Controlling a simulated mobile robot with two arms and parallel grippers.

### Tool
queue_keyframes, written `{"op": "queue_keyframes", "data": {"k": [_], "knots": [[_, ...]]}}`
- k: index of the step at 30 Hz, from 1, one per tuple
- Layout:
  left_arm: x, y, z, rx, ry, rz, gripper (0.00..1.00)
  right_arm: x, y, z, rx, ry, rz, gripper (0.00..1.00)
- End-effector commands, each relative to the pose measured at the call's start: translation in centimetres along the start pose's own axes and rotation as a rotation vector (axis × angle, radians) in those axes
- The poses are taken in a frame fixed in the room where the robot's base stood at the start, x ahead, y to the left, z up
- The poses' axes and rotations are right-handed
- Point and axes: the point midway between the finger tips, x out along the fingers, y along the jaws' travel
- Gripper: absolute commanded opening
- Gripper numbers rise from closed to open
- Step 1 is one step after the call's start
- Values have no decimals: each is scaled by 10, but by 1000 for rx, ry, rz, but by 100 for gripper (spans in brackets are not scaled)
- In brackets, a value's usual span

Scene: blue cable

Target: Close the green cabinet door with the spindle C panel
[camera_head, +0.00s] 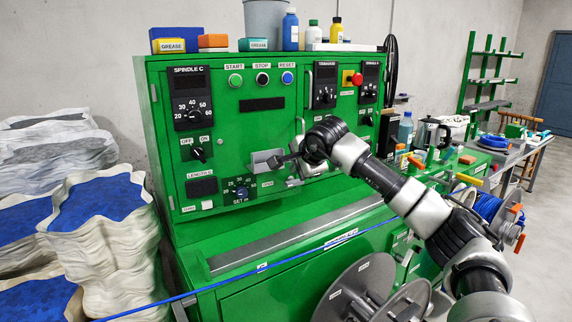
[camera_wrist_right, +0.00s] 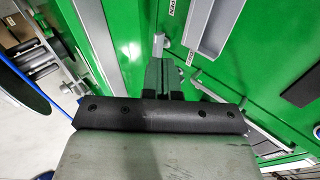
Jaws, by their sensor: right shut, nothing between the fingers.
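The green cabinet door with the spindle C panel (camera_head: 240,120) is the left front part of the green machine. It carries the SPINDLE C dial (camera_head: 192,98), switches and a grey tray (camera_head: 262,161). I cannot tell whether it stands slightly ajar. A thin silver handle (camera_head: 300,128) is at its right edge. My right gripper (camera_head: 277,161) is in front of the door, by the tray. In the right wrist view its fingers (camera_wrist_right: 158,76) are shut and empty, pointing at the green surface below the tray (camera_wrist_right: 218,25). Contact is unclear. My left gripper is not in view.
A blue cable (camera_head: 340,240) runs across the machine's lower front, above grey reels (camera_head: 362,285). Stacked white sacks (camera_head: 110,240) stand close on the left. Bottles and boxes stand on top of the machine. A workbench with a moka pot (camera_head: 432,132) is at right.

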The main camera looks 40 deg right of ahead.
Motion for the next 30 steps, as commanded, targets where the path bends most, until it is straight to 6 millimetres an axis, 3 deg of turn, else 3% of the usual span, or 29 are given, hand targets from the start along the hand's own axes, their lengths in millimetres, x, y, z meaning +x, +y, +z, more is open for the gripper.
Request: {"op": "queue_keyframes", "data": {"k": [4, 12, 30], "knots": [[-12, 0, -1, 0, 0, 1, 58, 33, -1, 1, 2, -1, 4, 0], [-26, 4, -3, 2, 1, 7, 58, 56, -23, 1, 3, -2, -1, 0], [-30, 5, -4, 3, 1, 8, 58, 63, -28, 0, -1, -4, 0, 0]]}}
